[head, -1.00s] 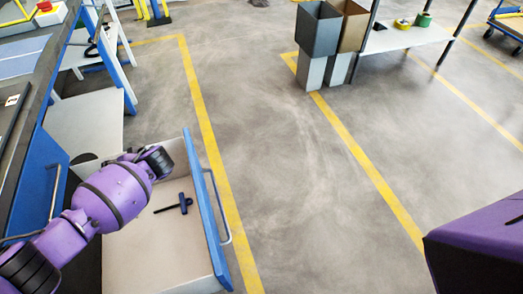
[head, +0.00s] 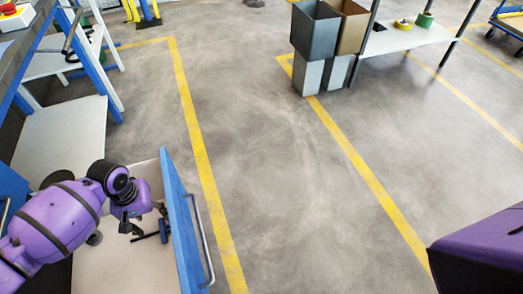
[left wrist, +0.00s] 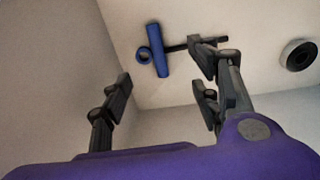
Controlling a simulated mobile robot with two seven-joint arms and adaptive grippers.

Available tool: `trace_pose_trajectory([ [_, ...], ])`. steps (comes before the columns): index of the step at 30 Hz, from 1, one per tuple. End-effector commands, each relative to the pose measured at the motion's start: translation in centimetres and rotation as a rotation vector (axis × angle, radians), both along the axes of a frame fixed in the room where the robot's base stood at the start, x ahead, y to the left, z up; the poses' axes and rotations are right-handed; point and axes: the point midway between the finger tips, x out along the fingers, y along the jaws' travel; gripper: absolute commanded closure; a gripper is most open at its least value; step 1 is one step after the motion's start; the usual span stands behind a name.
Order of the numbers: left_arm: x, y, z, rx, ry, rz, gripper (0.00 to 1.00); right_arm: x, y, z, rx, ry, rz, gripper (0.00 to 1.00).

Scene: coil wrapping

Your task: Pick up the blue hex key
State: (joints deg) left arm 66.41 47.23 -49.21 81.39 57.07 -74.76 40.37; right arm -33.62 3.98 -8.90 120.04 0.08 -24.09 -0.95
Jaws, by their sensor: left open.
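The blue hex key lies on the light floor of the open drawer (head: 110,268). In the head view its blue handle (head: 163,231) shows just beyond my left gripper (head: 146,222), which partly covers it. My right gripper is out of sight.
The drawer's blue front panel (head: 182,225) with its bar handle stands right of my left gripper. A round dark object (left wrist: 298,54) lies on the drawer floor. Grey and brown bins (head: 316,30) stand far off. The floor right of the drawer is clear.

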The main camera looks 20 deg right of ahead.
Motion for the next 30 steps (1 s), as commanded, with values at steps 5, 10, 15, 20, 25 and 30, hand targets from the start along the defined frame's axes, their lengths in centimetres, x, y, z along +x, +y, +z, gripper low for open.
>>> trace_pose_trajectory([
  [5,-0.1,-0.1,-2.2,0.002,0.001,0.0,0.43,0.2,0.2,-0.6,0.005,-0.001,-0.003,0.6],
  [10,-0.3,-0.1,-4.9,0.004,0.002,-0.001,0.43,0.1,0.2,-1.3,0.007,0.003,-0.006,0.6],
  [15,-0.3,-0.1,-6.6,0.004,0.001,-0.001,0.43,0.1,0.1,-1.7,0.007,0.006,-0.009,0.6],
  [20,-0.3,0.0,-6.8,0.006,0.001,0.0,0.43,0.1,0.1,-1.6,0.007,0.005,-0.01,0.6],
  [25,-0.4,0.0,-6.8,0.006,0.002,0.0,0.51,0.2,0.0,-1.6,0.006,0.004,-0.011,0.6],
  [30,-0.4,0.0,-6.8,0.007,0.003,0.001,0.73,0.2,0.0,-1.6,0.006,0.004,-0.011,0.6],
])
